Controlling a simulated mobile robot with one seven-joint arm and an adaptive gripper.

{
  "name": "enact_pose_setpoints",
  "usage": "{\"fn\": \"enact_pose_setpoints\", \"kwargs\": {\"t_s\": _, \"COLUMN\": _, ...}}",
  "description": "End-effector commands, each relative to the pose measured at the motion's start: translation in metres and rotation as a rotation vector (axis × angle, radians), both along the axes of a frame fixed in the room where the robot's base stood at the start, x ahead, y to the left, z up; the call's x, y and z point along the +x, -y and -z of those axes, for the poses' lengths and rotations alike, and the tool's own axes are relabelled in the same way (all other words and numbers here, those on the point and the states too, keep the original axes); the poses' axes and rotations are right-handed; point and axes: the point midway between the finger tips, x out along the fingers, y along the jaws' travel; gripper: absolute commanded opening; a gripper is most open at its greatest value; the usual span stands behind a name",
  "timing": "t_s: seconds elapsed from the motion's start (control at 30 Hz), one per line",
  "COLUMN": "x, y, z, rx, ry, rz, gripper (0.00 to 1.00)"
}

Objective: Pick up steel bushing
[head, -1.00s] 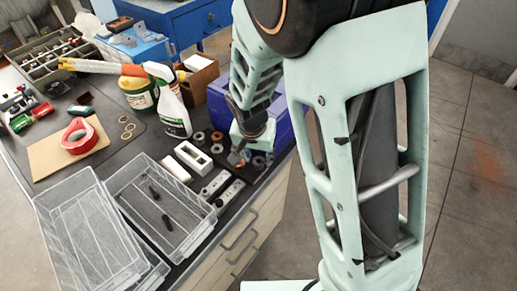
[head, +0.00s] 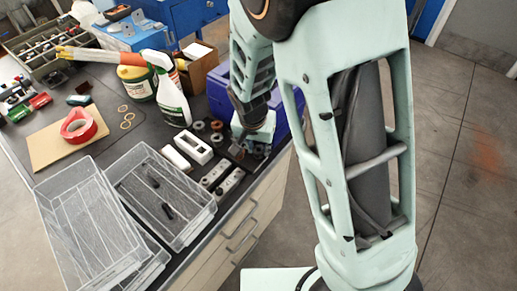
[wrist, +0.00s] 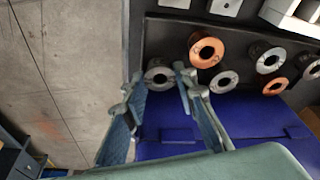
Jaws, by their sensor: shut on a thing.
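A grey steel bushing (wrist: 158,75), a short ring with a dark hole, is between the fingertips of my gripper (wrist: 159,80) in the wrist view. The gripper is shut on it, with one finger on each side. It is at the bench edge; whether the bushing touches the bench top cannot be told. In the head view my gripper (head: 238,151) is low over the bench's right edge, and the held bushing is too small and covered to make out.
Copper bushings (wrist: 206,52) and other steel bushings (wrist: 224,80) stand close to the right in the wrist view. A blue bin (wrist: 180,130) is beside the fingers. White blocks (head: 194,148), a spray bottle (head: 172,97) and clear trays (head: 165,195) crowd the bench left of the gripper.

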Motion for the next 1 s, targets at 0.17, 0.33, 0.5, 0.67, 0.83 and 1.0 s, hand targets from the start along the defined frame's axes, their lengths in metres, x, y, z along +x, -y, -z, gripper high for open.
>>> {"fn": "enact_pose_setpoints", "kwargs": {"t_s": 0.17, "x": 0.001, "y": -0.001, "z": -0.009, "rx": 0.001, "ry": 0.002, "rz": -0.001, "gripper": 0.00}}
{"fn": "enact_pose_setpoints", "kwargs": {"t_s": 0.33, "x": 0.002, "y": -0.001, "z": -0.033, "rx": 0.004, "ry": 0.005, "rz": 0.000, "gripper": 0.00}}
{"fn": "enact_pose_setpoints", "kwargs": {"t_s": 0.5, "x": 0.001, "y": -0.033, "z": -0.069, "rx": 0.003, "ry": 0.007, "rz": -0.008, "gripper": 0.00}}
{"fn": "enact_pose_setpoints", "kwargs": {"t_s": 0.67, "x": -0.001, "y": -0.069, "z": -0.099, "rx": 0.002, "ry": 0.004, "rz": -0.007, "gripper": 0.00}}
{"fn": "enact_pose_setpoints", "kwargs": {"t_s": 0.83, "x": -0.003, "y": -0.106, "z": -0.115, "rx": 0.000, "ry": 0.002, "rz": -0.004, "gripper": 0.00}}
{"fn": "enact_pose_setpoints", "kwargs": {"t_s": 1.0, "x": -0.004, "y": -0.130, "z": -0.125, "rx": 0.000, "ry": 0.001, "rz": -0.002, "gripper": 0.00}}
